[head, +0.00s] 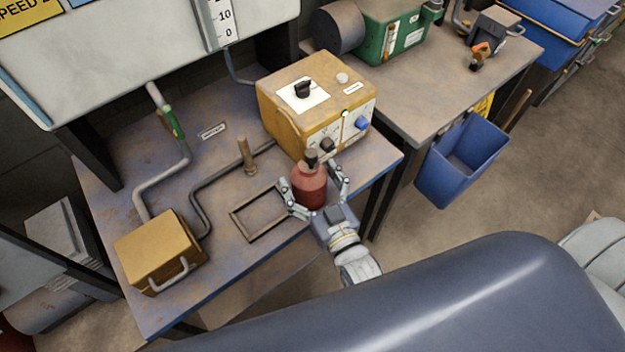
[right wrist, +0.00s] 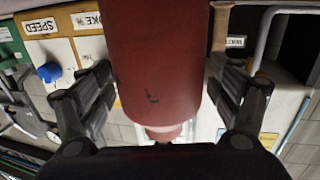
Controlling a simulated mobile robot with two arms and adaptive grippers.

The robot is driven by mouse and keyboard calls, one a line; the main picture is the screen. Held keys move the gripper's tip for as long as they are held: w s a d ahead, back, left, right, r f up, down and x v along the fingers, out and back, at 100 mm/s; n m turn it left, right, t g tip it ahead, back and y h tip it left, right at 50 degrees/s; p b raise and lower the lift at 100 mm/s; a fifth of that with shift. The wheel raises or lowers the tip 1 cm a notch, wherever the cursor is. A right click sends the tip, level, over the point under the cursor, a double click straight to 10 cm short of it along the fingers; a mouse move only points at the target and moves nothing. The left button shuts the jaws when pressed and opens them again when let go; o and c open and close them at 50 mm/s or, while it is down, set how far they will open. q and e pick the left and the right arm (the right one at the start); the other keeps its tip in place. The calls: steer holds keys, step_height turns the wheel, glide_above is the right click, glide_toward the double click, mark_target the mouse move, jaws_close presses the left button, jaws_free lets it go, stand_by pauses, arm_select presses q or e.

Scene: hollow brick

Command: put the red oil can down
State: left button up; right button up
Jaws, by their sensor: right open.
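The red oil can (head: 309,188) has a dark top and appears upright at the front of the bench, just right of a flat rectangular frame (head: 258,213). My right gripper (head: 311,177) is open, with one finger on each side of the can. In the right wrist view the can's red body (right wrist: 158,60) fills the middle between the fingers (right wrist: 160,88), with narrow gaps beside it. The can's base is partly hidden by the gripper, so its contact with the bench is unclear. My left gripper is not in view.
A yellow control box (head: 285,120) with knobs stands close behind the can. A small yellow box (head: 160,250) with a handle and an upright wooden peg (head: 246,157) are to the left. A blue bin (head: 462,160) hangs at the right bench. The frame's inside is empty.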

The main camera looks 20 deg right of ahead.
steer(key=s+d+b, duration=0.1)
steer(key=s+b, duration=0.1)
steer(key=s, duration=1)
steer(key=shift+d+r, duration=0.15)
steer(key=shift+d, duration=0.05)
steer(key=s+f+n+g, duration=0.1)
steer(key=s+f+g, duration=0.25)
steer(key=f, duration=1.15)
steer(key=s+f+g, duration=0.3)
steer(key=f+g, duration=0.1)
steer(key=f, duration=1.1)
steer(key=s+d+f+g, duration=0.2)
steer(key=s+f, duration=0.2)
steer(key=f, duration=0.3)
steer(key=s+d+f+g, duration=0.1)
steer(key=s+f+g, duration=0.2)
steer(key=s+f, duration=0.2)
step_height(320, 180, down, 2)
steer(key=shift+d+h, duration=0.35)
steer(key=shift+h, duration=0.05)
steer(key=shift+o, duration=0.5)
steer(key=s+d+f+g+h, duration=0.1)
steer(key=s+d+f+g, duration=0.3)
steer(key=s, duration=0.5)
steer(key=shift+s+d+f, duration=0.3)
steer(key=shift+d+f, duration=0.6)
steer(key=shift+w+a, duration=0.1)
